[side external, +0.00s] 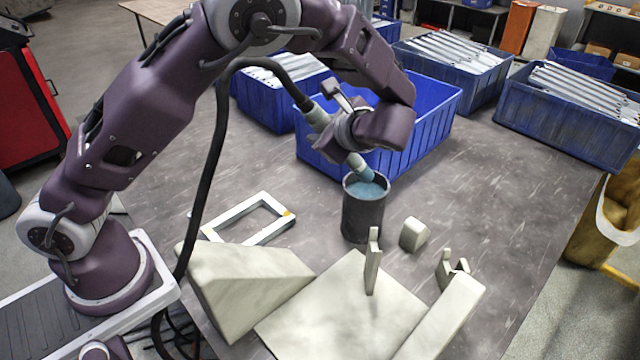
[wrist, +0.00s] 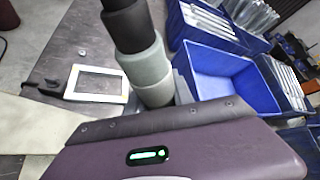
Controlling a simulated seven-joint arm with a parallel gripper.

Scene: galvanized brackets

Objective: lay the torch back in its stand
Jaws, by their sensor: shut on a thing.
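My gripper (side external: 335,122) is shut on the torch (side external: 318,116), a grey-green handle with a thick black hose at its upper end. The torch is tilted, its blue-tinted nozzle (side external: 360,168) pointing down at the mouth of a dark pot (side external: 362,215) with blue contents. I cannot tell whether the tip touches the contents. In the wrist view the torch (wrist: 150,68) shows as grey and black sections; its nozzle and the fingertips are hidden. A pale forked piece (side external: 451,270), which looks like the stand, is at the right front, apart from the torch. Its fork looks empty.
A pale wedge (side external: 240,285), a flat plate with an upright tab (side external: 372,262), a small block (side external: 413,234) and a long bar (side external: 445,318) lie near the front. A white frame (side external: 250,218) lies left of the pot.

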